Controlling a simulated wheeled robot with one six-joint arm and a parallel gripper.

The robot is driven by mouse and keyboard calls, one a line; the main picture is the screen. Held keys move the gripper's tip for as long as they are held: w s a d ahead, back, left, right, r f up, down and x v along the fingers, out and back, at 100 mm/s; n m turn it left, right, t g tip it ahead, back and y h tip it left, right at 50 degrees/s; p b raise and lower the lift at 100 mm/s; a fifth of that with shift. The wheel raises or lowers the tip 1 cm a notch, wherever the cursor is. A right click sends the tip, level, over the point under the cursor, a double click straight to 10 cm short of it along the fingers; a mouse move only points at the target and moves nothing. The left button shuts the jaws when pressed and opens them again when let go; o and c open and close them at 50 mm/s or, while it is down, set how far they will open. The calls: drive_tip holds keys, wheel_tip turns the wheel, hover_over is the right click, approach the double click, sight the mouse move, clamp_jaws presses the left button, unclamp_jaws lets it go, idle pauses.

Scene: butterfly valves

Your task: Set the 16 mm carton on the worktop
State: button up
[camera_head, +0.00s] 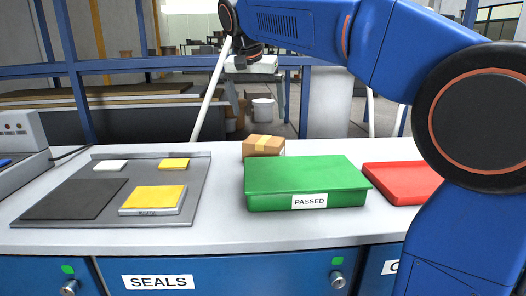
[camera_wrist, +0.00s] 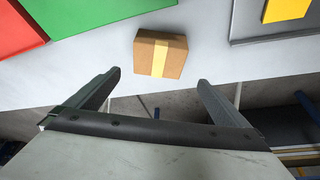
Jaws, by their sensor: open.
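A small brown carton (camera_head: 263,146) with a yellow tape band sits on the light grey worktop (camera_head: 225,225), near its back edge and behind the green PASSED box. No size marking can be read on it. In the wrist view the carton (camera_wrist: 172,57) lies beyond my fingertips, roughly centred between them and apart from both. My gripper (camera_head: 260,100) hangs above and behind the carton in the head view. In the wrist view my gripper (camera_wrist: 159,78) has its two dark fingers spread wide, with nothing between them.
The green box (camera_head: 300,176) stands in front of the carton. A red tray (camera_head: 400,184) is at right. A grey tray (camera_head: 195,200) with yellow and white seals and a dark mat is at left. Bare worktop shows between grey tray and green box.

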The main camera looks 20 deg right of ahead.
sight(264, 140)
drive_tip(key=x, duration=1.3)
drive_tip(key=shift+d, duration=0.15)
drive_tip(key=shift+f, duration=0.15)
idle(0.4)
drive_tip(key=c, duration=1.7)
